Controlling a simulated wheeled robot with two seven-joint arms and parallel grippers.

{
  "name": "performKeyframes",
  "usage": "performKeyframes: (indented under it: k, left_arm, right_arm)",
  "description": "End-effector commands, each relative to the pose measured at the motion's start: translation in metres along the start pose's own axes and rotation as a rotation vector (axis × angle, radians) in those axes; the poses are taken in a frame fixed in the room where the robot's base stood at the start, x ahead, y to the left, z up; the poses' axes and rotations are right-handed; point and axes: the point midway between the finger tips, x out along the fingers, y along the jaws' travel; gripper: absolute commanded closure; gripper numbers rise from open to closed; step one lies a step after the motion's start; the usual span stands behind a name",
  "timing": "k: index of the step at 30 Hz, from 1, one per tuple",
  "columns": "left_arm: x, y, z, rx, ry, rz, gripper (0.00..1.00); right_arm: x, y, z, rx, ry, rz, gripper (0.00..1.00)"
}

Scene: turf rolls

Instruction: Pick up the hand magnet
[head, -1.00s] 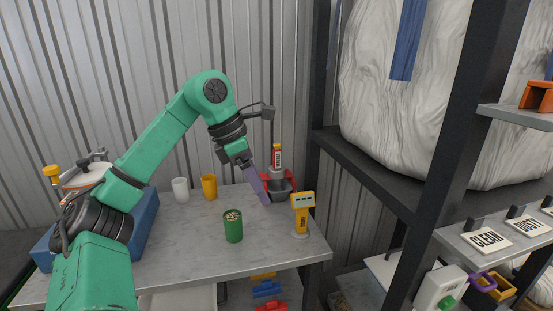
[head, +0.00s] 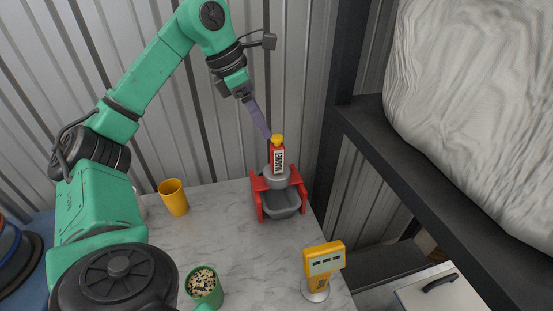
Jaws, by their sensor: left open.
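The hand magnet (head: 278,158) is red with a yellow knob on top, a white label reading MAGNET and a round grey base. It stands upright at a red stand (head: 257,198) with a grey tray, at the back of the table. My left gripper (head: 266,134), with purple fingers, is open and empty, pointing down at the upper left of the yellow knob. Its tips come very close to the knob in the picture; I cannot tell whether they touch. My right gripper is not in view.
A yellow cup (head: 173,198) stands on the grey table (head: 240,250) at the left. A green cup of small pieces (head: 204,285) and a yellow meter (head: 323,262) stand nearer. A corrugated wall is behind; a dark shelf frame (head: 343,150) rises at the right.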

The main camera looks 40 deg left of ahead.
Motion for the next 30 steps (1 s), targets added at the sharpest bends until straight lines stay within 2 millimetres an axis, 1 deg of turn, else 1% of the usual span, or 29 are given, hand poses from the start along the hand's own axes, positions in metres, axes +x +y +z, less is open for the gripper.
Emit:
performKeyframes:
  k: [1, 3, 6, 11, 15, 18, 21, 25, 26, 27, 29, 30]
  left_arm:
    - [0.017, 0.0, -0.003, 0.0, 0.006, -0.002, 0.25]
    - [0.036, 0.0, -0.002, -0.001, 0.006, -0.002, 0.25]
    - [0.058, 0.0, -0.001, 0.0, 0.005, -0.002, 0.25]
    - [0.077, 0.0, 0.0, 0.0, 0.002, -0.002, 0.25]
    - [0.102, 0.001, 0.003, 0.0, 0.004, -0.004, 0.25]
    - [0.119, 0.001, 0.003, 0.0, 0.002, -0.002, 0.25]
    - [0.125, 0.001, 0.002, 0.0, 0.001, -0.001, 0.25]
    - [0.125, 0.001, 0.002, 0.0, 0.0, -0.001, 0.25]
    - [0.125, 0.001, 0.002, 0.0, 0.0, -0.001, 0.33]
    - [0.125, 0.001, 0.002, 0.0, 0.0, -0.001, 0.48]
    - [0.125, 0.001, 0.002, 0.0, 0.001, -0.001, 0.71]
    - [0.125, 0.001, 0.002, 0.0, 0.0, -0.001, 0.86]
  right_arm:
    - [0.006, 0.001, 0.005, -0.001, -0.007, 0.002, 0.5]
    - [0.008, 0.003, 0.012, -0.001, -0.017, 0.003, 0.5]
    - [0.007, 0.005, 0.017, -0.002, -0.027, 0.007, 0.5]
    - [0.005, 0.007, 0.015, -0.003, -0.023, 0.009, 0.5]
    - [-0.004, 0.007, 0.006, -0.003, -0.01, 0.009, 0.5]
    - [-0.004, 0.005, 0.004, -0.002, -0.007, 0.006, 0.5]
    - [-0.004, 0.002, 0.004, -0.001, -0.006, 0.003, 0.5]
    - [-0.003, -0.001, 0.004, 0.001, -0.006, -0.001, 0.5]
    - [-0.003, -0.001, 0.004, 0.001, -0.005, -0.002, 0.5]
    - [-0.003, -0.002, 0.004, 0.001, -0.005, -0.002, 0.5]
    - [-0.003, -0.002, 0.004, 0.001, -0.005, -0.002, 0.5]
    - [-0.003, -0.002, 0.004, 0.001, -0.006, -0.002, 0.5]
